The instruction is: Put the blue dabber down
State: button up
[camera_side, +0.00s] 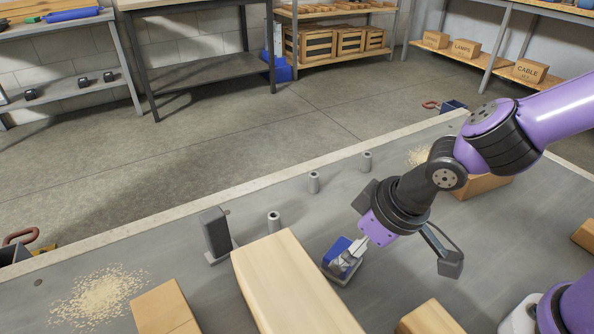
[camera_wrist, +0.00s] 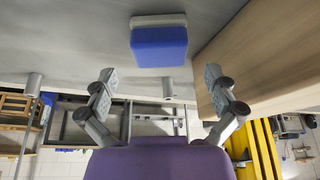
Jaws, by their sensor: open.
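The blue dabber (camera_side: 337,246) has a blue block body and a pale grey pad. It rests on the grey table (camera_side: 190,258) to the right of a long wooden beam. In the wrist view the dabber (camera_wrist: 159,47) shows its blue face, with its pale pad edge against the table surface. My gripper (camera_side: 347,260) is low over the table at the dabber, partly covering it in the side view. In the wrist view my gripper (camera_wrist: 159,78) is open, its two fingers spread wide with nothing between the tips, and the dabber lies just beyond them.
The wooden beam (camera_side: 285,283) stands close left of the dabber. A dark upright bracket (camera_side: 217,234) and several short grey posts (camera_side: 274,221) stand behind. Wooden blocks (camera_side: 163,307) and sawdust (camera_side: 98,294) lie around. The table right of the dabber is fairly clear.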

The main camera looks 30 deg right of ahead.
jog(key=v, duration=0.7)
jog(key=s+d+r+m+h, duration=0.1)
jog(key=d+r+m, duration=0.1)
jog(key=d, duration=0.5)
jog(key=s+d+r+m+t, duration=0.1)
jog(key=s+d+r+m, duration=0.1)
jog(key=d+r, duration=0.2)
jog(key=d, duration=0.3)
jog(key=shift+s+d+h, duration=0.15)
jog(key=shift+h, duration=0.25)
